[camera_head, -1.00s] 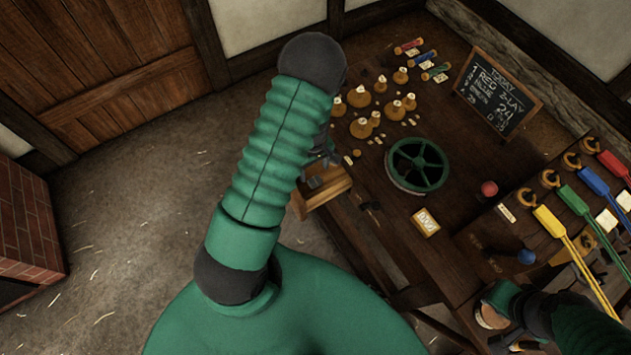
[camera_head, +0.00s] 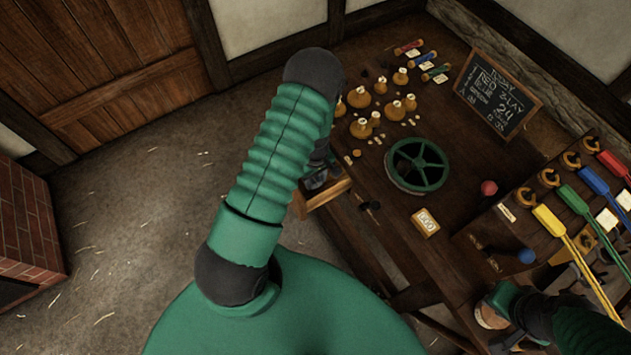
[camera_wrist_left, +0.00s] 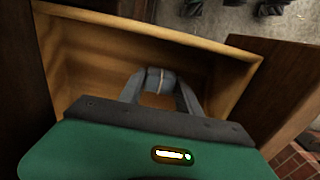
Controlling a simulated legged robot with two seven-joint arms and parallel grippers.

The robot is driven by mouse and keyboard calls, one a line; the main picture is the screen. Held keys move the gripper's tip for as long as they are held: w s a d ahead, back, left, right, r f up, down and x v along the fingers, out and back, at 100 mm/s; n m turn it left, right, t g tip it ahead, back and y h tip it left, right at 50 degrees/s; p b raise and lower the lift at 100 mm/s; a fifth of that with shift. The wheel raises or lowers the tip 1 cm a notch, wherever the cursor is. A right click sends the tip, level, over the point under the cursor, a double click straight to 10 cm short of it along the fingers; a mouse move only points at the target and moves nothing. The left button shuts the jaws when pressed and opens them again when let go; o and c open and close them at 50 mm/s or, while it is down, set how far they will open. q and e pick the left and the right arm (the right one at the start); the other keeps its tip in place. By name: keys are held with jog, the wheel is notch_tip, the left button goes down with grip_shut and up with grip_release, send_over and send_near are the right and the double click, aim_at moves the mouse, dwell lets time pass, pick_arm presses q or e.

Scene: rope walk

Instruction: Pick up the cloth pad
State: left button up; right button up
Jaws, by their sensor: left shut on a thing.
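In the left wrist view, my left gripper (camera_wrist_left: 158,92) reaches into an open wooden drawer (camera_wrist_left: 215,60). Its grey fingers are shut on a small grey bundle, likely the cloth pad (camera_wrist_left: 158,78), with a thin pale line across it. In the head view, my left gripper (camera_head: 318,178) is at the drawer (camera_head: 325,193) on the bench's left side. My arm hides much of it there, and I cannot make out the pad. My right gripper (camera_head: 497,300) is low at the right, beside a round tan thing (camera_head: 489,317); its jaws are not clear.
The bench holds a green wheel (camera_head: 418,165), several wooden spools (camera_head: 361,128), a chalkboard (camera_head: 497,92), a red ball (camera_head: 489,188), a blue ball (camera_head: 526,257) and a tan block (camera_head: 425,222). Coloured strands (camera_head: 553,222) run at the right.

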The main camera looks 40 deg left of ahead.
aim_at(315, 180)
pick_arm(q)
jog(key=shift+c, duration=1.2)
jog(key=shift+a+r, duration=0.1)
jog(key=shift+a, duration=0.05)
notch_tip(315, 180, up, 10)
jog(key=p, duration=0.1)
